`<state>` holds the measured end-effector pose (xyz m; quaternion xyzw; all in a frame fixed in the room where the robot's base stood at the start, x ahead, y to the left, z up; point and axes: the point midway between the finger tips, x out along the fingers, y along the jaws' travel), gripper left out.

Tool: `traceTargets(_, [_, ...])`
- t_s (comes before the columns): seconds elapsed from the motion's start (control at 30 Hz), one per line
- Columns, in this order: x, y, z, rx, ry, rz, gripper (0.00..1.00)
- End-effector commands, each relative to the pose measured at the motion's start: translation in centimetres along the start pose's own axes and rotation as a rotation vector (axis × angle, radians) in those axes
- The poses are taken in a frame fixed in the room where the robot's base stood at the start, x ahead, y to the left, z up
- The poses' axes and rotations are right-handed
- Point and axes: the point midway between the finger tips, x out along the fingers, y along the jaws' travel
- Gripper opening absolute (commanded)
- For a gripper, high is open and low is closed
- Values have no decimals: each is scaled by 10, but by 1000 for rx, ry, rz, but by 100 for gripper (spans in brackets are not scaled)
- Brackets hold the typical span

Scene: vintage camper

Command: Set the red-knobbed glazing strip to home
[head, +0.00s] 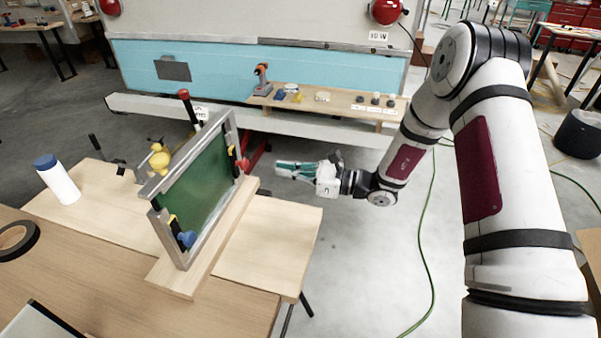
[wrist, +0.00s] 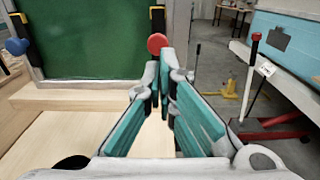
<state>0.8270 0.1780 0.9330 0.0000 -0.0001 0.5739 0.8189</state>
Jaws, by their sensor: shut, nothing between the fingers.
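A grey metal frame (head: 228,127) with a green panel (head: 200,190) stands upright on a wooden base. The red knob (head: 243,165) sits at the frame's right side, on a dark strip with a yellow part (head: 232,155). In the wrist view, the red knob (wrist: 157,42) shows just past my fingertips, with the dark strip (wrist: 157,18) above it. My gripper (head: 278,168) is to the right of the knob, with a small gap in the head view. Its teal fingers (wrist: 161,78) are closed at the tips and empty. Contact with the knob cannot be told.
A blue knob (head: 187,239) and a yellow knob (head: 160,160) are also on the frame. A white bottle with a blue cap (head: 60,182) and a black tape roll (head: 17,239) are on the left. Open floor lies right of the bench. A red-handled lever (head: 187,105) stands behind.

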Motion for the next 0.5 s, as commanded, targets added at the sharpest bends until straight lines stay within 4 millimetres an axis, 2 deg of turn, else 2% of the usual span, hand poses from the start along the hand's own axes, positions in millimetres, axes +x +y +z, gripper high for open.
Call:
traceTargets(0.03, [12, 2, 0, -1, -1, 5, 0])
traceTargets(0.2, [42, 2, 0, 0, 0, 4, 0])
traceTargets(0.33, [60, 1, 0, -1, 0, 4, 0])
traceTargets(0.5, [72, 1, 0, -2, 1, 2, 0])
